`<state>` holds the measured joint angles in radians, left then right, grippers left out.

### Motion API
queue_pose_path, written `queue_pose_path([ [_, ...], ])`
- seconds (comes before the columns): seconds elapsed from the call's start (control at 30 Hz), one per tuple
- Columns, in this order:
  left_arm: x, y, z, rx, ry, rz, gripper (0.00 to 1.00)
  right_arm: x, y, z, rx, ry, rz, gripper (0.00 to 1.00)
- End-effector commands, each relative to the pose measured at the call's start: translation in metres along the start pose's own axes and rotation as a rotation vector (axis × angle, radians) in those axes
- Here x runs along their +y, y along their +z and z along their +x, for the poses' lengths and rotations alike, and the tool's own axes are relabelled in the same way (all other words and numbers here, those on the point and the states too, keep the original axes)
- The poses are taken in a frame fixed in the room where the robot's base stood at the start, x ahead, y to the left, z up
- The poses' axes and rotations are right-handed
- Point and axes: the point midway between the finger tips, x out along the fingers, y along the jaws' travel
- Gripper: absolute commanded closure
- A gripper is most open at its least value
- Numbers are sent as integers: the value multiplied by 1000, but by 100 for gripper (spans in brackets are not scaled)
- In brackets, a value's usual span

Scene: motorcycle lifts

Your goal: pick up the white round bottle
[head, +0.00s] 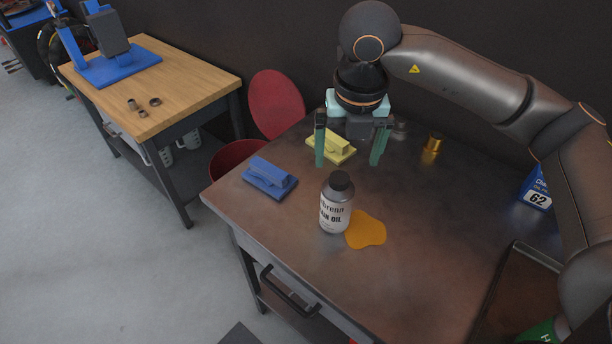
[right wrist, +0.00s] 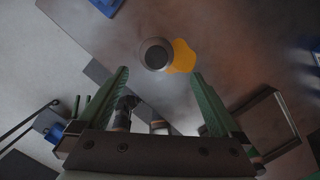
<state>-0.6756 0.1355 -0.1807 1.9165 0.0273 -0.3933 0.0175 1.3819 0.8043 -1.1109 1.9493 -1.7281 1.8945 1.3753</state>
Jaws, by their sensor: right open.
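The white round bottle (head: 335,212) stands upright on the dark metal workbench. It has a black cap and a printed label. In the right wrist view the bottle (right wrist: 155,54) shows from above, just beyond the fingertips and between their lines. My right gripper (head: 348,160) is open and empty, its green fingers pointing down. In the head view it appears above and behind the bottle, apart from it. In the right wrist view the open fingers of the gripper (right wrist: 160,74) show on either side. My left gripper is not in view.
An orange spill (head: 366,230) lies right beside the bottle. A blue block-like object (head: 270,176), a yellow one (head: 331,146) and a gold cylinder (head: 432,146) are on the workbench (head: 300,240). A dark tray (head: 515,300) sits at the right. A wooden table (head: 185,85) stands at left.

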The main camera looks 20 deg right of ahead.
Motion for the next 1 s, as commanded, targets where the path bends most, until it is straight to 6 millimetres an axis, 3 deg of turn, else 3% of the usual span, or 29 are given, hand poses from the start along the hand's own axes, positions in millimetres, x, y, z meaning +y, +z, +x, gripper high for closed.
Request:
queue_pose_path([
  [0.17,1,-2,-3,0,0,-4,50,2,-1,3,-2,2,-11,0],
  [0.5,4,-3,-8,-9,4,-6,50,1,-1,58,-1,1,-10,0],
  [0.77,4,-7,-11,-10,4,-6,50,1,-2,79,-2,1,-10,0],
  [1.0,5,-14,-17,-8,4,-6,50,0,-4,114,-1,0,-9,0],
])
